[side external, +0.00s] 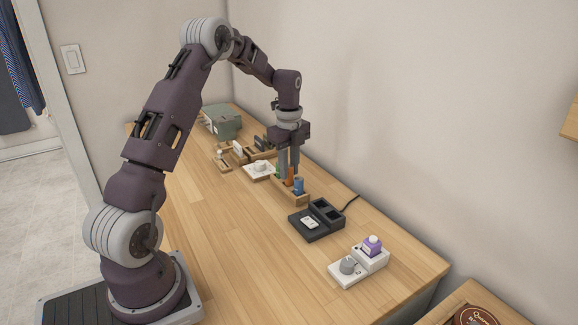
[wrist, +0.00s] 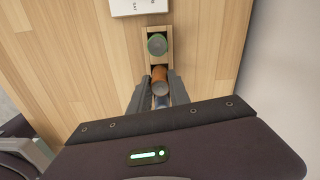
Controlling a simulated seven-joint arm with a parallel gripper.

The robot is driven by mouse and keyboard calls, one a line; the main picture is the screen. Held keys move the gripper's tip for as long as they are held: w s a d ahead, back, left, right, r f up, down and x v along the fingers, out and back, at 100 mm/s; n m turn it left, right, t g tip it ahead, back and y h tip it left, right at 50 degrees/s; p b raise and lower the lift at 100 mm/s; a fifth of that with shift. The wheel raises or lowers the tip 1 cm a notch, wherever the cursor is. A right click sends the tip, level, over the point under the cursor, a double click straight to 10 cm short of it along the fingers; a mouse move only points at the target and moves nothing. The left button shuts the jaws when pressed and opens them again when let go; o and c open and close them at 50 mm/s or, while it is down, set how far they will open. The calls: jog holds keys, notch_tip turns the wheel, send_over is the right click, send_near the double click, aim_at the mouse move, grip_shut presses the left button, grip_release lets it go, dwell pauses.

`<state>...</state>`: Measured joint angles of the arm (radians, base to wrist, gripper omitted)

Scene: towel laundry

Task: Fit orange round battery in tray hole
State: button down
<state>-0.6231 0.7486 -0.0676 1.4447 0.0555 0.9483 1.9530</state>
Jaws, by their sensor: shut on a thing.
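The orange round battery (wrist: 160,78) stands between the two fingers of my gripper (wrist: 158,86), which is shut on it. In the side view the orange battery (side external: 290,176) shows below and between my fingers (side external: 289,164), upright at the wooden tray (side external: 293,199). I cannot tell how deep it sits in its hole. In the wrist view a green round battery (wrist: 157,44) sits in the tray's (wrist: 169,37) far hole. A blue battery (side external: 298,187) stands at the tray's near end; my fingers partly hide it in the wrist view.
A black charger (side external: 316,232) with a cable stands in front of the tray. Beyond it is a white block with a dial (side external: 347,265) and a purple bottle (side external: 372,246). Behind the tray are a white device (side external: 257,170) and a grey-green box (side external: 222,121). The table's left is clear.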

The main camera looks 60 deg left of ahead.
jog(key=shift+f, duration=0.7)
dwell(0.4)
jog(key=c, duration=0.7)
grip_release()
jog(key=shift+o, duration=0.2)
jog(key=shift+r, duration=3.55)
